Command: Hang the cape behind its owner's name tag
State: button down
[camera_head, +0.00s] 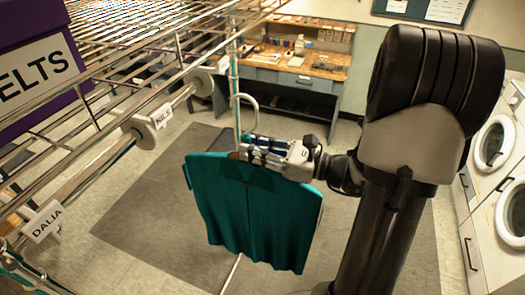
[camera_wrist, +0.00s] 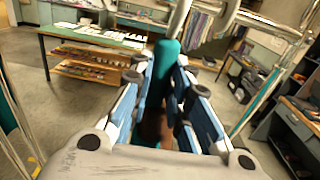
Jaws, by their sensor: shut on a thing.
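A teal cape (camera_head: 250,215) hangs from a hanger whose pale hook (camera_head: 247,98) stands up above it. My gripper (camera_head: 250,150) is shut at the top of the cape, near the hook. In the wrist view the teal cloth (camera_wrist: 166,62) shows between the blue-padded fingers of my gripper (camera_wrist: 168,85). The cape hangs clear of the floor, right of the rail (camera_head: 182,99). A white tag reading DALIA (camera_head: 42,222) is at the lower left, and a smaller tag that seems to read NILS (camera_head: 162,115) is further along. The cape's owner cannot be told.
A wire shelf (camera_head: 100,75) runs above the rail, with a purple box (camera_head: 25,25) labelled "...ELTS" on it. A pale round disc (camera_head: 140,131) sits on the rail. A thin upright pole (camera_head: 235,90) stands close to the hook. A workbench (camera_head: 300,65) is behind; white washers (camera_head: 495,145) are at right.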

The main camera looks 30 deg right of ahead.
jog(key=shift+x, duration=9.8)
jog(key=shift+f+b, duration=1.6)
jog(key=shift+f, duration=0.15)
jog(key=c, duration=1.4)
grip_release()
jog(key=shift+o, duration=0.3)
jog(key=shift+s+f, duration=0.1)
jog(key=o, duration=0.5)
jog(key=shift+o, duration=0.2)
